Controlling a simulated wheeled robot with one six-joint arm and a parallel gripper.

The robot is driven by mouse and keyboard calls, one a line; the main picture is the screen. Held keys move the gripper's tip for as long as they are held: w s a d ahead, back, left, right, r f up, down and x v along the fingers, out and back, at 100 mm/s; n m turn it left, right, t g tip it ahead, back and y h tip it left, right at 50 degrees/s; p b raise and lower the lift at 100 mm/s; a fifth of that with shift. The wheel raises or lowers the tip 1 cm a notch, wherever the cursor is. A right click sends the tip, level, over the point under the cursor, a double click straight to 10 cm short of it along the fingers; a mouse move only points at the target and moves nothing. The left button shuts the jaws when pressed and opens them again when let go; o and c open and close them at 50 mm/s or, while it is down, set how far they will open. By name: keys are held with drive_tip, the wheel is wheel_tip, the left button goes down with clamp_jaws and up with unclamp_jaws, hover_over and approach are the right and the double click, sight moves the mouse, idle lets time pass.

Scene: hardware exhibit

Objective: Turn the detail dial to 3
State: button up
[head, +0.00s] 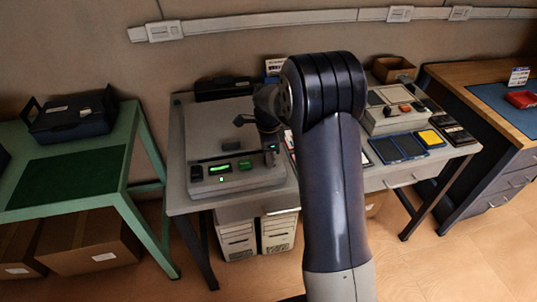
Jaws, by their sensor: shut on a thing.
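My gripper (270,157) points down at the right end of that panel. It is shut on what appears to be the detail dial, which the fingers and wrist mostly hide. The dial's marks and pointer are too small and covered to read. My arm covers the table just right of the device.
Right of my arm, a second grey device (392,118), blue trays (398,147) and a yellow pad (430,138) sit on the same table. A green table (75,160) stands left, a wooden bench (490,75) right. Computer towers (278,233) stand below.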

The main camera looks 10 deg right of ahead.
idle(0.3)
drive_tip(key=o, duration=1)
wheel_tip(320, 180, up, 11)
drive_tip(key=shift+f, duration=0.1)
wheel_tip(320, 180, down, 11)
drive_tip(key=shift+r, duration=0.1)
idle(0.5)
drive_tip(key=shift+r, duration=0.1)
